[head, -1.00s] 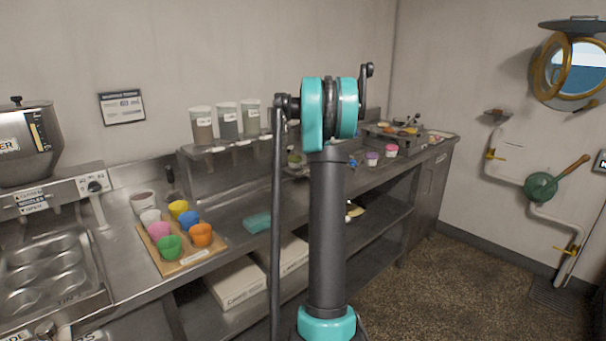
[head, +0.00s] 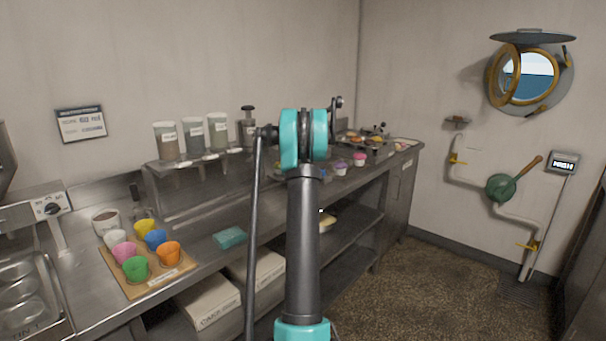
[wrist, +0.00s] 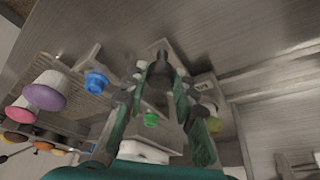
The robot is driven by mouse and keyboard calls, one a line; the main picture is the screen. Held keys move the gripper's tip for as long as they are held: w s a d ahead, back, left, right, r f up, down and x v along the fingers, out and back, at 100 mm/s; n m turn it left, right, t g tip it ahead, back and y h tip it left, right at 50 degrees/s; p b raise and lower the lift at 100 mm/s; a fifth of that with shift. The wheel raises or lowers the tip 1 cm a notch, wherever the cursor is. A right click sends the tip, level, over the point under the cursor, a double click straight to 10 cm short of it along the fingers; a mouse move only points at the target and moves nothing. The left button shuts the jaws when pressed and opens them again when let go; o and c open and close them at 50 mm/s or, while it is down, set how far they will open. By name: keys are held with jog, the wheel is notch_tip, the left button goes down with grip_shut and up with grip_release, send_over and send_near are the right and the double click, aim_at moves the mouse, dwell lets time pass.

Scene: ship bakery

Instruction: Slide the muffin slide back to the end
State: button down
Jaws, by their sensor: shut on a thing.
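In the wrist view, my gripper (wrist: 160,85) has its two dark, green-padded fingers closed in on a dark upright knob (wrist: 160,70). The knob stands over a grey metal piece that seems to be the muffin slide (wrist: 130,65); its full outline is hard to make out. A small green round thing (wrist: 151,120) shows between the fingers. A blue muffin cup (wrist: 96,82) sits to the left, with pink and purple muffins (wrist: 45,92) farther left. In the head view, my own arm hides the gripper and the held part.
Pink and purple cups (head: 360,159) stand on the counter right of my arm. A wooden board (head: 130,286) with several coloured cups and a teal block (head: 230,238) lie left. Labelled canisters (head: 192,137) stand on a raised shelf. Floor (head: 400,290) is clear at right.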

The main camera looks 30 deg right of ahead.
jog(key=shift+d+r, duration=0.1)
jog(key=shift+d, duration=0.2)
jog(key=c, duration=1.2)
grip_release()
jog(key=v, duration=1.2)
